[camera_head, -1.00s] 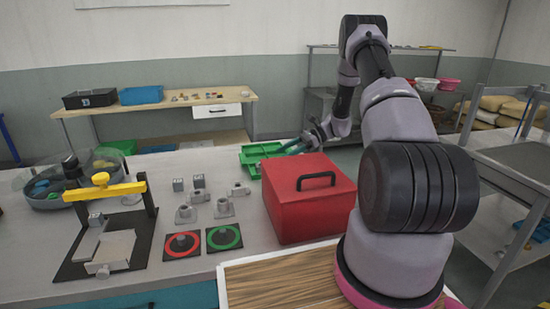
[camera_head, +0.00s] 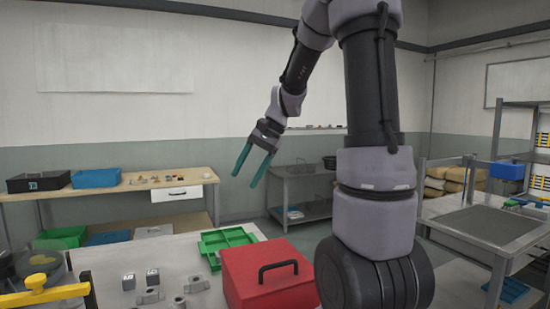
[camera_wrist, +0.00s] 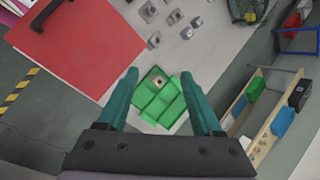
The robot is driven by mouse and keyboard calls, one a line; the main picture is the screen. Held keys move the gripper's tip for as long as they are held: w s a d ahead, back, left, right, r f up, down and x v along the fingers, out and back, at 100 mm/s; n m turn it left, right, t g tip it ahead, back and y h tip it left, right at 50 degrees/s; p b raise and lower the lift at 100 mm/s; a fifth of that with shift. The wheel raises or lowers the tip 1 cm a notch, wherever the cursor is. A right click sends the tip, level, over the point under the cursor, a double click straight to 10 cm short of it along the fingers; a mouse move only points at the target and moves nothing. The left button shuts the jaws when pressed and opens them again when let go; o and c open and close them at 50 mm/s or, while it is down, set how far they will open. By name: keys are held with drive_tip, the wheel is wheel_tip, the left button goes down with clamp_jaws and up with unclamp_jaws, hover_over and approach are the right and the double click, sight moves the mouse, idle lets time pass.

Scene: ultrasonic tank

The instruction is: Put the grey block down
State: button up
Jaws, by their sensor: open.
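My gripper (camera_head: 248,176) is open and empty, raised well above the green divided tray (camera_head: 224,237). In the wrist view the tray (camera_wrist: 172,98) lies below and between the teal fingers (camera_wrist: 162,85). One compartment of the tray holds a small greyish piece with a dark centre (camera_wrist: 157,81); I cannot tell surely that it is the grey block. Two small grey cubes with marked faces (camera_head: 129,281) (camera_head: 152,276) stand on the grey table left of the tray, apart from my gripper.
The red box with a black handle (camera_head: 267,276) stands right in front of the tray. Grey fittings (camera_head: 196,284) lie on the table left of it. A yellow-armed fixture (camera_head: 40,293) is at the left edge. A wooden bench (camera_head: 135,190) with bins stands behind.

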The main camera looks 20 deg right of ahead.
drive_tip(key=s+r+n+t+h, duration=0.2)
drive_tip(key=s+r+t, duration=0.1)
drive_tip(key=s, duration=0.5)
drive_tip(key=s+d+r+n+t+h, duration=0.1)
drive_tip(key=s+r+n+t, duration=0.2)
drive_tip(key=s, duration=0.6)
drive_tip(key=shift+r+h, duration=0.4)
drive_tip(key=shift+r, duration=0.05)
